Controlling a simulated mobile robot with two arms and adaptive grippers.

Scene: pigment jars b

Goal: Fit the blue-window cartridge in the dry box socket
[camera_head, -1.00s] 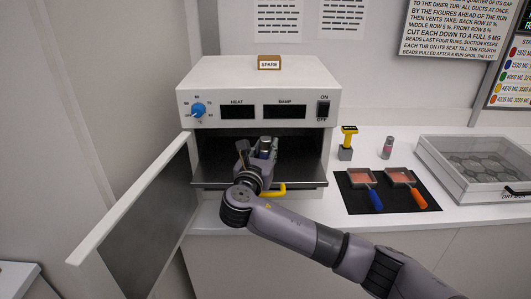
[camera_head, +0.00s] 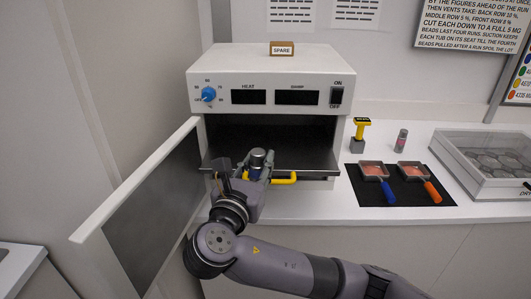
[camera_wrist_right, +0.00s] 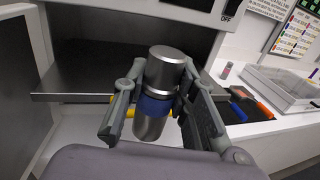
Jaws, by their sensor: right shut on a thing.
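My right gripper (camera_head: 245,170) is shut on a silver metal cylinder with a blue band, the blue-window cartridge (camera_head: 257,159). In the right wrist view the cartridge (camera_wrist_right: 162,70) stands about upright between the two fingers (camera_wrist_right: 155,105), its blue band partly covered by them. The gripper is at the front edge of the open oven's tray, by its yellow handle. The dry box (camera_head: 490,178) is at the far right, with a clear lid and several round things inside. I cannot make out its socket. My left gripper is not in view.
The oven (camera_head: 265,75) has its door (camera_head: 150,200) swung open at the left and its tray (camera_head: 330,166) out. On the counter are a yellow-topped tool (camera_head: 361,134), a pink-banded cylinder (camera_head: 401,141) and a black mat (camera_head: 410,198) with two handled pans.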

